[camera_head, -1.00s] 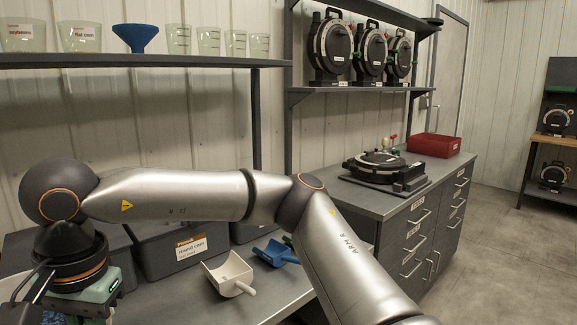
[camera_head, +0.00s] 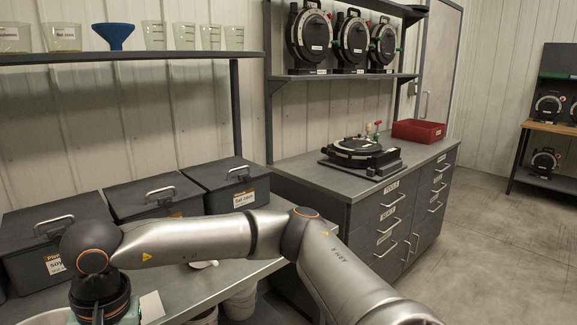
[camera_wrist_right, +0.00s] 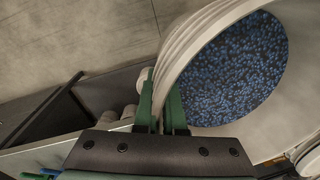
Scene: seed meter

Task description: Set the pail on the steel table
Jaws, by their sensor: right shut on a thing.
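A whitish pail (camera_wrist_right: 183,47) holding dark and blue seeds (camera_wrist_right: 238,70) fills the upper right of the right wrist view. My right gripper (camera_wrist_right: 160,98) has its green fingers on either side of the pail's wall and is shut on it. A long grey metal-topped table (camera_head: 262,267) runs along the left wall behind my arm. My left gripper is not in view.
Several lidded dark bins (camera_head: 222,182) stand at the table's back. White pails (camera_head: 240,303) stand beneath its right end. A drawer bench (camera_head: 300,178) on the right carries a seed meter (camera_head: 362,152) and a red tray (camera_head: 418,129). The floor at right is clear.

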